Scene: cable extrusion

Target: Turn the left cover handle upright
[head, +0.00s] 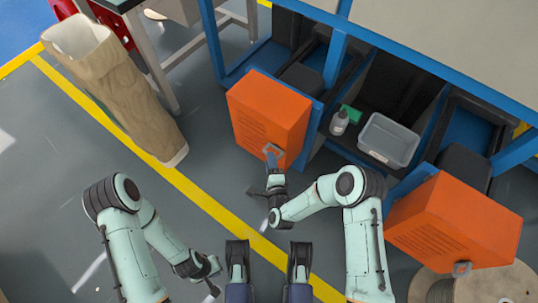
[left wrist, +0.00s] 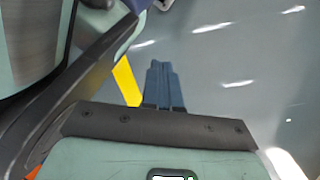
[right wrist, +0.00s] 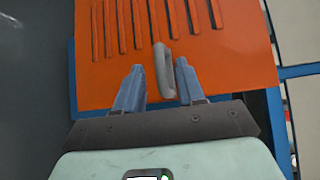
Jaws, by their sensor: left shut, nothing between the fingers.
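The left orange cover (head: 262,115) is a box-shaped panel with slots under the blue bench. Its grey handle (head: 273,152) is at the lower edge of the cover. In the right wrist view the handle (right wrist: 163,72) stands out between my fingers, its long side running up the picture. My right gripper (head: 274,172) is at this handle; its fingers (right wrist: 160,67) are open on either side, the right finger closer, with gaps visible. My left gripper (head: 212,288) is low over the floor, away from the covers. Its fingers (left wrist: 163,70) are together and empty.
A second orange cover (head: 455,222) with its own handle (head: 462,267) is at the right, beside a wooden spool (head: 505,285). A grey bin (head: 388,140) and a bottle (head: 339,123) sit on the shelf between.

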